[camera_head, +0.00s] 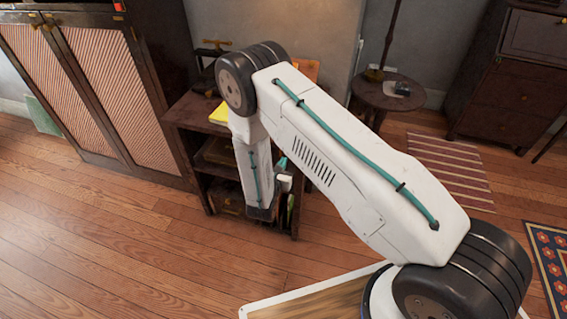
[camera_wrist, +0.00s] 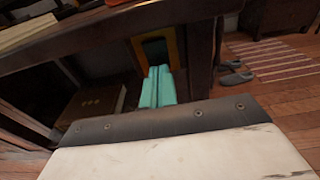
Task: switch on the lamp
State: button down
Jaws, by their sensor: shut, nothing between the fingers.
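No lamp is clearly recognisable. A thin dark pole (camera_head: 391,35) rises at the small round table in the head view. Its top is cut off by the picture edge, and I cannot tell whether it belongs to the lamp. No switch can be made out. My gripper (camera_wrist: 158,72) shows in the wrist view as two teal fingers side by side, shut and empty. They point toward the shelf unit's lower opening, near an upright yellow-and-dark item (camera_wrist: 155,47). In the head view my arm hides most of the gripper.
The dark wooden shelf unit (camera_head: 185,113) stands under and behind my arm. A large cabinet (camera_head: 95,75) is at left. The round table (camera_head: 395,101) and a drawer chest (camera_head: 508,98) are at back right. A striped rug (camera_head: 450,170) lies there. The floor at lower left is clear.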

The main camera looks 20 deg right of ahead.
jog(key=f+v, duration=0.3)
jog(key=v, duration=1)
jog(key=shift+s+a, duration=0.2)
jog(key=shift+s, duration=0.05)
jog(key=shift+f, duration=0.1)
jog(key=s+d+r+m+g+h, duration=0.2)
jog(key=s+d+r+m+g, duration=0.5)
jog(key=r, duration=0.4)
jog(key=s+d+r+m+g+h, duration=0.2)
jog(key=s+d+r+m+g, duration=0.3)
jog(key=r+m+g, duration=0.45)
jog(key=s+d+r+m+t+y, duration=0.1)
jog(key=s+r+m+y, duration=0.5)
jog(key=r, duration=0.6)
jog(key=s+d+r+m+t+y, duration=0.1)
jog(key=s+r+m+t+y, duration=0.2)
jog(key=s+r+m+y, duration=0.4)
jog(key=shift+s+r, duration=1.7)
jog(key=shift+r, duration=1.05)
